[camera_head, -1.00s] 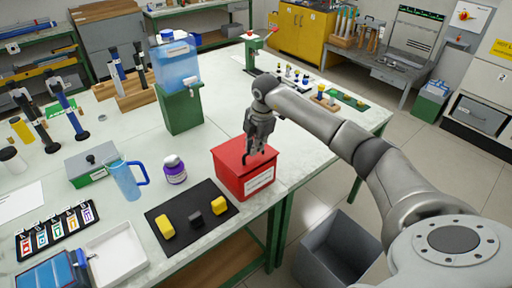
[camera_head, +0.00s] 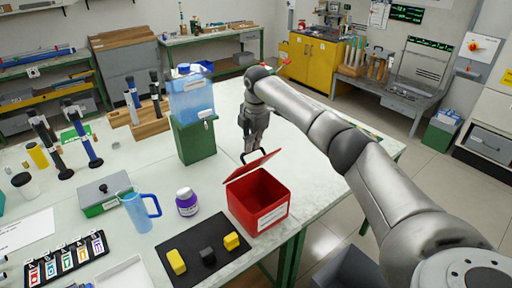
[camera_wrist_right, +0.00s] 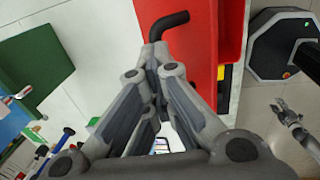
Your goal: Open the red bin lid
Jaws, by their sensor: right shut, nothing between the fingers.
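The red bin (camera_head: 262,212) stands on the bench near its front edge, with its inside partly visible. Its red lid (camera_head: 255,166) is raised and tilted up from the far side. My right gripper (camera_head: 248,151) is shut and empty at the lid's raised edge, by the black bent handle. In the right wrist view the handle (camera_wrist_right: 168,25) and red lid (camera_wrist_right: 192,55) show just beyond the fingers (camera_wrist_right: 155,60); I cannot tell whether they touch. A small grey gripper (camera_wrist_right: 284,112), seemingly my left one, shows at the right there; its jaws are unclear.
A green stand (camera_head: 195,140) with a blue tank (camera_head: 191,98) stands left of my right gripper. A purple-labelled jar (camera_head: 187,203) and a black mat (camera_head: 195,257) with yellow and dark blocks lie left of the bin. Bench behind the bin's right side is clear.

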